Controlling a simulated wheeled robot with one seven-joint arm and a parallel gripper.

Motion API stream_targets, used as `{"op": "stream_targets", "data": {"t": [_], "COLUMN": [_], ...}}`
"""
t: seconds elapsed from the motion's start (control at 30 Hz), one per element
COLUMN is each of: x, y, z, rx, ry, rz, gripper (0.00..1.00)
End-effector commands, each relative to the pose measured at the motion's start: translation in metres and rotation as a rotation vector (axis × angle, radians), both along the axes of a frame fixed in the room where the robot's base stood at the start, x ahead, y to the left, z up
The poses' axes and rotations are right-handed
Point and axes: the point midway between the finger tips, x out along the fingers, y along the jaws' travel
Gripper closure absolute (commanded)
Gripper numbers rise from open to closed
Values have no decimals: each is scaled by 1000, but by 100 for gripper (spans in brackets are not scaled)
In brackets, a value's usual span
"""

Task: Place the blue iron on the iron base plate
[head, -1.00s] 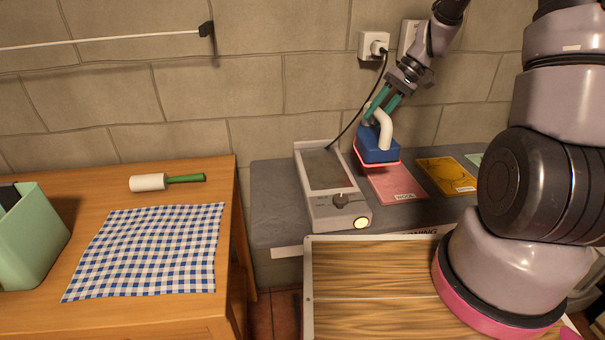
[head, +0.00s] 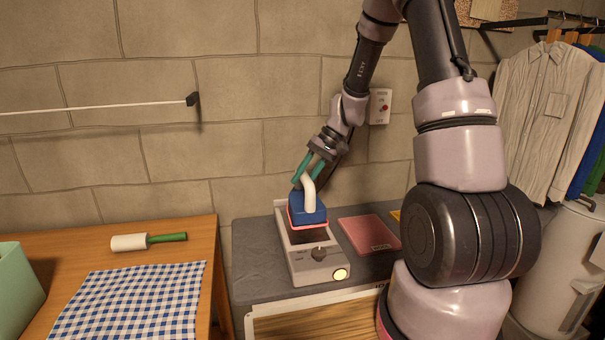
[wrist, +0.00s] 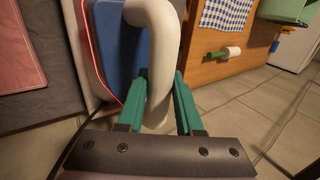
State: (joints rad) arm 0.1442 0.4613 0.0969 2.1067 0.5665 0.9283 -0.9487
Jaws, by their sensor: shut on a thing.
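The blue iron (head: 307,217) has a white curved handle and a red rim along its underside. My gripper (head: 303,174) is shut on the handle with its teal fingers, from above. The iron base plate (head: 320,271) is a light grey unit with a dark recessed top, a knob and a lit round lamp in front. The iron is over the back part of this top and hides it; whether they touch is not clear. In the wrist view the blue iron (wrist: 118,45) is at upper left, with its handle between the fingers of my gripper (wrist: 161,95).
A pink mat (head: 369,233) lies to the right of the base plate on the grey-covered table (head: 256,262). A wooden table (head: 190,236) at left holds a lint roller (head: 148,241) and a checked cloth (head: 130,304). Shirts (head: 545,110) hang at right.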

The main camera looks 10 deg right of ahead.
Motion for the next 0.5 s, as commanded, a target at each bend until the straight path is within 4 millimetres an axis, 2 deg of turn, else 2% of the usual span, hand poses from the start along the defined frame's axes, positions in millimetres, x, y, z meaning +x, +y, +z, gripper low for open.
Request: {"op": "stream_targets", "data": {"t": [0.23, 0.5], "x": [1, 1], "y": [1, 1], "z": [-12, -41], "rx": [2, 2], "ry": [-2, 0], "rz": [-1, -1], "gripper": [100, 100]}}
